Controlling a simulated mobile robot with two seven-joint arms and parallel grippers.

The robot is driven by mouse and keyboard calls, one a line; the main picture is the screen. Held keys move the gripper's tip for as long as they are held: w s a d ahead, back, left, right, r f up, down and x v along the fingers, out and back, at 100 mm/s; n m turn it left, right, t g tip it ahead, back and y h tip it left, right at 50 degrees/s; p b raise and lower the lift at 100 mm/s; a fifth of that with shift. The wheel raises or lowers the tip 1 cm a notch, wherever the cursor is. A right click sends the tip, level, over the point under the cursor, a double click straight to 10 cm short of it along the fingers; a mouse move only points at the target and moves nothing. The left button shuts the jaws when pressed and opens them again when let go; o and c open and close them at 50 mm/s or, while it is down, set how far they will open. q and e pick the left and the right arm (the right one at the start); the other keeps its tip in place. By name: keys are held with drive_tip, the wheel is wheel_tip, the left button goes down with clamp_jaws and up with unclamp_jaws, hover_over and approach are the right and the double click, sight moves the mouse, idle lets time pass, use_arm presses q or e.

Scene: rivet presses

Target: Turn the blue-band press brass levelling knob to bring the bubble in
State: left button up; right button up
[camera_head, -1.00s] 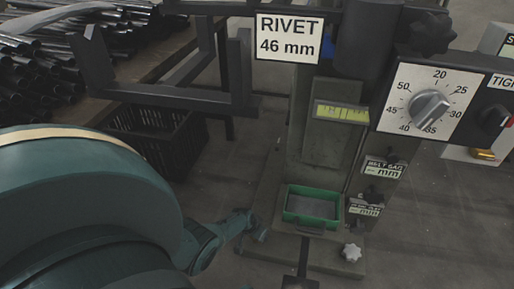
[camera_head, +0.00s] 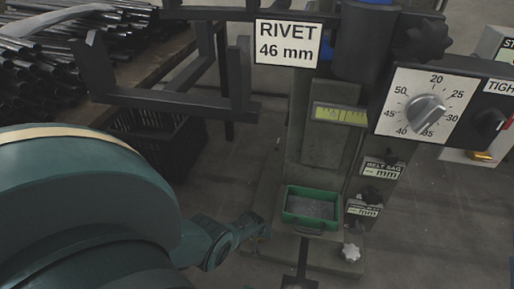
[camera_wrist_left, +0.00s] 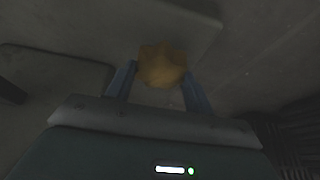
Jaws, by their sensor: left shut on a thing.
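The press (camera_head: 328,150) stands right of centre in the head view, with blue showing near its top. A yellow-green vial (camera_head: 340,114) with dark marks sits on its column; I cannot make out the bubble. My left gripper (camera_head: 262,228) is low at the left side of the press base. In the left wrist view, a brass knob (camera_wrist_left: 162,65) sits between the two blue fingers of that gripper (camera_wrist_left: 160,84), which is shut on it. The knob is hidden in the head view. My right gripper is not in view.
A green tray (camera_head: 311,221) and a pale star knob (camera_head: 351,252) are near the press base. A dial panel (camera_head: 425,103) juts out at the right. A dark forked bracket (camera_head: 165,98) stands at the left, above a black crate (camera_head: 152,135). Metal tubes (camera_head: 60,50) lie behind.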

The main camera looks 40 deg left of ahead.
use_arm(q)
drive_tip(key=shift+d+n, duration=0.1)
drive_tip(key=shift+n, duration=0.5)
drive_tip(key=shift+n+g+y+b, duration=0.3)
drive_tip(key=shift+n+g, duration=0.1)
drive_tip(key=shift+n, duration=0.2)
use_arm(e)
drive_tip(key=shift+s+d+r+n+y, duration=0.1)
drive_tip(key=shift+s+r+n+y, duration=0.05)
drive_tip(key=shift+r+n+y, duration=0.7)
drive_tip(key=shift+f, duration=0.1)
use_arm(q)
drive_tip(key=o, duration=1)
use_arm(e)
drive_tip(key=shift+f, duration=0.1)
